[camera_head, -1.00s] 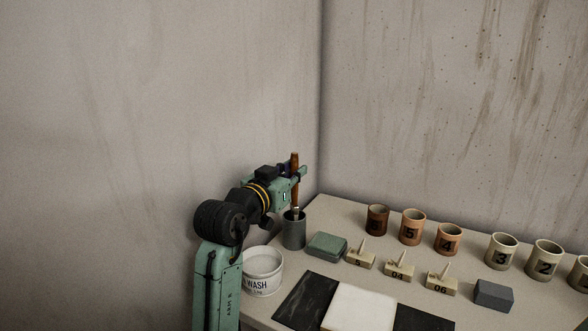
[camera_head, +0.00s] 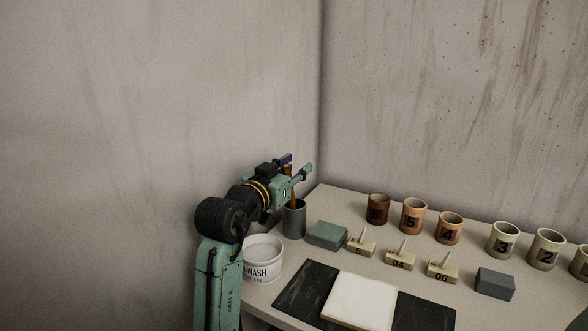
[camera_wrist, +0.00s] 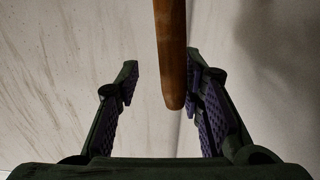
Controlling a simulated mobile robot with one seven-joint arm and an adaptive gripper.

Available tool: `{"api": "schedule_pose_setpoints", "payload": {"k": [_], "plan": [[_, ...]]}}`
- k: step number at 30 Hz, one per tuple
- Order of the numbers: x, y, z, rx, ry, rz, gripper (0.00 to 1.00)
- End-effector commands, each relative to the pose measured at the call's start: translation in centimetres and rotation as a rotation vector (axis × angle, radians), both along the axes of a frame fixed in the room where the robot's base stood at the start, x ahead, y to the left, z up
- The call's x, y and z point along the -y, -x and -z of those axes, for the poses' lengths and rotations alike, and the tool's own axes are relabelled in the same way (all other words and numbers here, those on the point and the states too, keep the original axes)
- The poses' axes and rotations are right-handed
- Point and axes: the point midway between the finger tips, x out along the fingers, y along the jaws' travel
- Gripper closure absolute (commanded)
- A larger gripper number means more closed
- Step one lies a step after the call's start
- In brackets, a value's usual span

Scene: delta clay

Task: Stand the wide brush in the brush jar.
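The wide brush has a brown wooden handle (camera_head: 292,196) and rises from the dark grey brush jar (camera_head: 294,222) at the table's back left corner. Its lower end is hidden inside the jar. My gripper (camera_head: 297,167) is open around the upper part of the handle, above the jar. In the wrist view, the rounded handle end (camera_wrist: 172,60) sits between the spread fingers with purple pads. It is clear of the left finger and close to the right one; I cannot tell if it touches that one.
A white wash tub (camera_head: 262,262) stands beside the jar, near my arm. A green block (camera_head: 327,234) lies to the jar's right. Numbered stamps (camera_head: 361,246), numbered cups (camera_head: 413,217) and a grey block (camera_head: 495,285) stand farther right. A white slab (camera_head: 360,302) lies in front.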

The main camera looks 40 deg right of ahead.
Motion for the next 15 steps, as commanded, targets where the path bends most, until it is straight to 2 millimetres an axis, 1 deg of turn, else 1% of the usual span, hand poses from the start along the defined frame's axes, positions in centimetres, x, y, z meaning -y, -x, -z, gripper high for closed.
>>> {"api": "schedule_pose_setpoints", "payload": {"k": [7,10,14,15], "plan": [[0.0,0.0,0.0,0.0,-0.001,0.0,0.63],[-0.3,0.1,0.0,0.0,0.0,-0.001,0.63],[-1.7,0.6,0.0,0.0,0.0,-0.002,0.63],[-2.4,0.9,0.0,0.0,0.001,-0.002,0.63]]}}
